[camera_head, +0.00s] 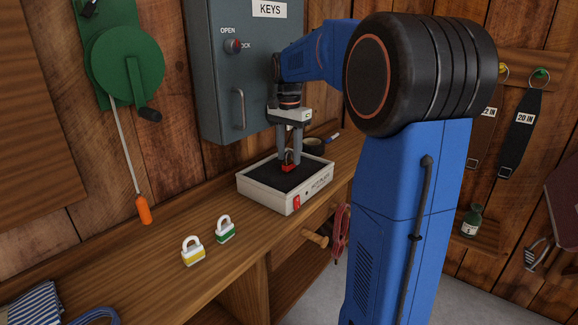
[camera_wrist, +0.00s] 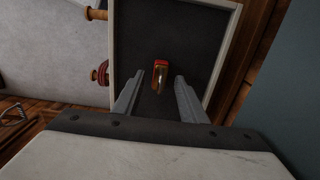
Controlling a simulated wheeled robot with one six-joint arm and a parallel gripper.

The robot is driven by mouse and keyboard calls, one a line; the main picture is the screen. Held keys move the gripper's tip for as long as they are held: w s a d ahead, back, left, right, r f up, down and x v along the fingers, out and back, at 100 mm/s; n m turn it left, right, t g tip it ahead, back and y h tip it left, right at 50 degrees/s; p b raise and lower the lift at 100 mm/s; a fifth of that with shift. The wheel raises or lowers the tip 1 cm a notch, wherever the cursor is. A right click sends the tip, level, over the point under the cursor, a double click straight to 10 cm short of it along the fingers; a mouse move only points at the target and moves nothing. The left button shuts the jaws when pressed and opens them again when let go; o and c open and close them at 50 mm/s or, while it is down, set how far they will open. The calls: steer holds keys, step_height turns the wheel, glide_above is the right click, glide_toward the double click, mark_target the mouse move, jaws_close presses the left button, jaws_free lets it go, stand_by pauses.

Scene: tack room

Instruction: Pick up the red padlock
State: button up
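The red padlock (camera_wrist: 159,73) is on the dark top of a pale box-shaped device (camera_wrist: 208,98), seen from above in the wrist view. In the head view the padlock (camera_head: 288,167) shows as a small red body on the device (camera_head: 262,193), between my finger tips. My gripper (camera_wrist: 158,78) points down over it with its fingers apart, one on each side. Gaps show between the padlock and both fingers in the wrist view. A yellow-banded padlock (camera_head: 193,254) and a green-banded padlock (camera_head: 225,232) stand on the bench to the left.
The wooden bench (camera_head: 150,270) runs along the plank wall. A grey key cabinet (camera_head: 222,90) hangs close behind my gripper. A green winder (camera_head: 125,65) with a cord and orange handle (camera_head: 144,209) hangs at left. A dark roll (camera_head: 312,146) lies behind the device.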

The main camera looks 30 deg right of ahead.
steer(key=shift+c, duration=0.5)
jaws_close()
